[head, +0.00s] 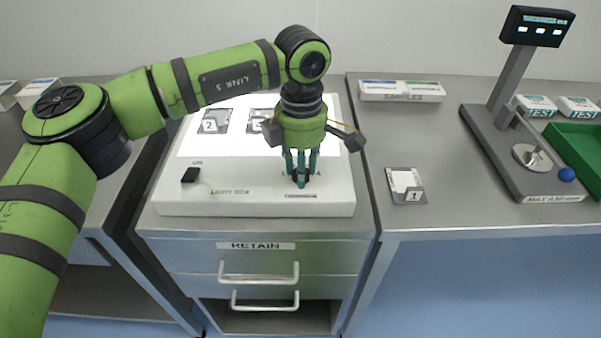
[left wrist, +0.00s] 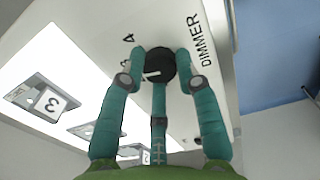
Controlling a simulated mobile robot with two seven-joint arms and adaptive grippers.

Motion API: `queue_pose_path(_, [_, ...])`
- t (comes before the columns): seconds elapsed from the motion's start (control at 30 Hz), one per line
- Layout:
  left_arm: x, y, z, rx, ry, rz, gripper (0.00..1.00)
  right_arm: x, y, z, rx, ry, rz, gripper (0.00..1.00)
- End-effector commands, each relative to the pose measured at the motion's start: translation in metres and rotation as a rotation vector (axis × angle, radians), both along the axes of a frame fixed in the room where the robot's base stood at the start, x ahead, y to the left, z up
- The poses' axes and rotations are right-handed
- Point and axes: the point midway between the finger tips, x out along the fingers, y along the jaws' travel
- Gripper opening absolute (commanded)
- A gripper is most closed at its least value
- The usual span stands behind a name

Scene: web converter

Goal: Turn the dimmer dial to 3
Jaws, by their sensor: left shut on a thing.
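The dimmer dial (left wrist: 157,62) is a round black knob with a white pointer mark, on the white light box (left wrist: 100,20) beside the printed word DIMMER. The printed number 4 shows near the dial in the left wrist view; other scale marks are partly hidden by my fingers. My left gripper (left wrist: 160,75) has its teal fingers around the dial and is shut on it. In the head view my left gripper (head: 300,178) points straight down at the front right of the light box (head: 240,203), and its fingers mostly hide the dial. My right gripper is not in view.
The light box has a black ON switch (head: 190,175) at its front left and numbered sample cards (head: 216,121) on its lit panel. Card 1 (head: 405,186) lies on the counter to the right. A scale (head: 510,150) and a green tray (head: 583,150) stand farther right.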

Motion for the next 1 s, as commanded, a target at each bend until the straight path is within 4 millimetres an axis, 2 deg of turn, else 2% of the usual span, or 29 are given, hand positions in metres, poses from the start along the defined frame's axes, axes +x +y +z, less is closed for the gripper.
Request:
queue_pose_path(0.4, [0.0001, -0.0021, 0.0015, -0.006, -0.004, -0.184, 0.00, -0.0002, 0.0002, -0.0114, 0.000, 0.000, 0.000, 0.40])
queue_pose_path(0.93, [-0.0003, -0.0024, 0.0021, -0.007, -0.003, -0.208, 0.00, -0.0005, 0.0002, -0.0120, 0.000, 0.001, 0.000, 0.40])
queue_pose_path(0.97, [-0.0003, -0.0024, 0.0021, -0.007, -0.003, -0.208, 0.37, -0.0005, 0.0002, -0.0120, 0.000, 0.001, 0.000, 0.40])
queue_pose_path(1.0, [-0.0003, -0.0023, 0.0021, -0.007, -0.003, -0.208, 0.53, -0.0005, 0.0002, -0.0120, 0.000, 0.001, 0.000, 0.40])
